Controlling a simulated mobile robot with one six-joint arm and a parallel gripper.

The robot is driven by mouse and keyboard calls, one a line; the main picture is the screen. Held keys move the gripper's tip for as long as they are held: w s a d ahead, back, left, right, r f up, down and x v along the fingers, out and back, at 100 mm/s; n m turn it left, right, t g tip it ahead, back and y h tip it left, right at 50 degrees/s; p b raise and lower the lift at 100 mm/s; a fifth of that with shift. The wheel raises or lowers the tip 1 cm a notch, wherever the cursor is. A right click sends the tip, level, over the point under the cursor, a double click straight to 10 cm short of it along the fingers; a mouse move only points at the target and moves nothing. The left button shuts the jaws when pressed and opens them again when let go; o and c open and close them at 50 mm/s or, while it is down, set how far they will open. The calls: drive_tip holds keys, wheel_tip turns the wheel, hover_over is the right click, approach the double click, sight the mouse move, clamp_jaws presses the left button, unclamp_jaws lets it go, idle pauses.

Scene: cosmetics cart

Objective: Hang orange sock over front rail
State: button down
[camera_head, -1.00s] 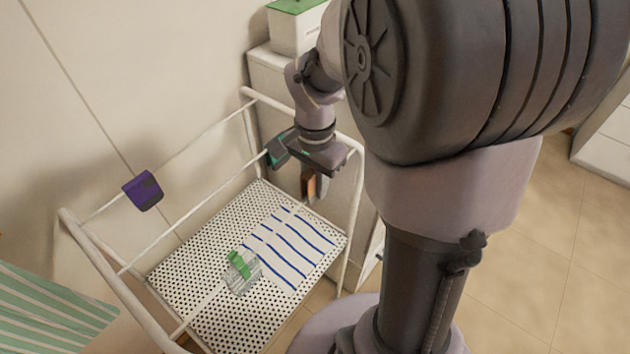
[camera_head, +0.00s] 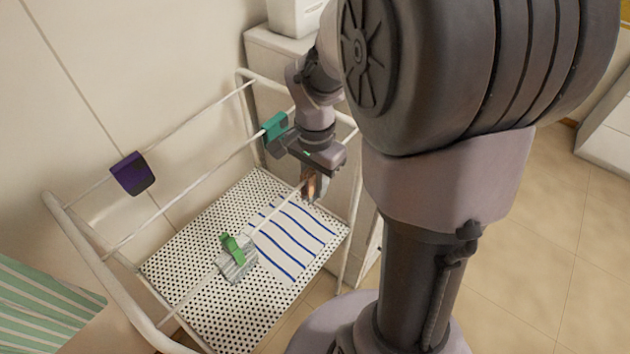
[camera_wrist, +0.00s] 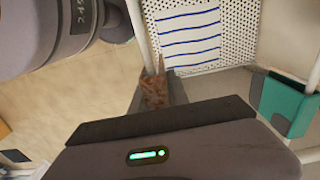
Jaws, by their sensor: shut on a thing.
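The orange sock (camera_head: 311,188) is small and brown-orange, with my gripper (camera_head: 312,181) shut on it at the right part of the front rail (camera_head: 272,221). In the wrist view the sock (camera_wrist: 155,92) sits between the fingers beside the white rail (camera_wrist: 138,30), apparently touching or across it. The fingers and palm hide part of the sock, so I cannot tell whether it drapes on both sides. My gripper points down from above the rail.
A grey item with a green peg (camera_head: 232,250) hangs further left on the front rail. A teal item (camera_head: 275,127) is on the middle rail, and a purple one (camera_head: 132,174) on the back rail. A blue-striped cloth (camera_head: 290,240) lies on the perforated shelf (camera_head: 190,250) below.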

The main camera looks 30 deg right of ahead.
drive_tip(key=c, duration=1.2)
unclamp_jaws()
